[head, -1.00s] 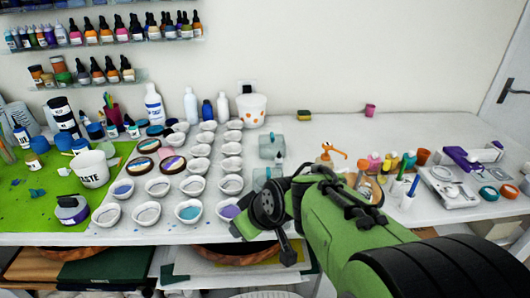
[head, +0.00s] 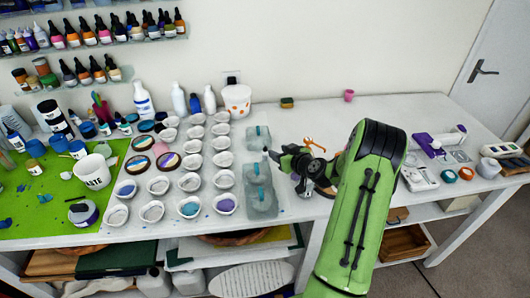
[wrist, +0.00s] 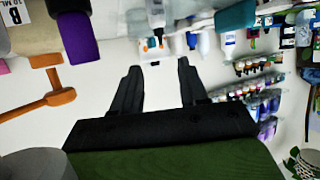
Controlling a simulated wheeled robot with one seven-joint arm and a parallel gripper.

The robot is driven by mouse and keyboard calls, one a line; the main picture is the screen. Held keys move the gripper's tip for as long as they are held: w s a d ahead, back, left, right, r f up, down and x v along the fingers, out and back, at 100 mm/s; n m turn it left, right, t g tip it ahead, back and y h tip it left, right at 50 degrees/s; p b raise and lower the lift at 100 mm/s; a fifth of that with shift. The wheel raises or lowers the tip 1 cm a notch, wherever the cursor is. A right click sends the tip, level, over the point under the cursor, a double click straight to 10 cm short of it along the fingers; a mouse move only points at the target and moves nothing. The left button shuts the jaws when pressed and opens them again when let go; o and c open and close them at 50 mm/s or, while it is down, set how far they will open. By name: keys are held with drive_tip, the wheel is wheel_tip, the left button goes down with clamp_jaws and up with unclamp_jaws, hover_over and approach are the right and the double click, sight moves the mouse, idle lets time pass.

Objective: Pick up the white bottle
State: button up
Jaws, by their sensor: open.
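Several white bottles stand at the back of the table by the wall. One is plain white (head: 179,99); a larger one has a blue label (head: 142,99). I cannot tell which of them the task means. A labelled white bottle (wrist: 228,43) also shows at the top of the wrist view, beyond my fingers. My gripper (wrist: 157,67) is open, with nothing between its two black fingers. In the head view it is over the right-centre of the table, well right of and nearer than the bottles; its fingertips are hard to make out.
Rows of small white cups (head: 190,182) fill the table in front of the bottles. A white bucket (head: 237,102) stands right of them. Clear molds (head: 262,203) lie near my gripper. A green mat (head: 40,215) with jars is at left. The back right of the table is mostly clear.

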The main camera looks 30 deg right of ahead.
sight(265, 153)
drive_tip(key=p+x, duration=0.1)
drive_tip(key=x, duration=0.9)
drive_tip(key=shift+w+f, duration=0.15)
drive_tip(key=shift+f, duration=0.1)
clamp_jaws()
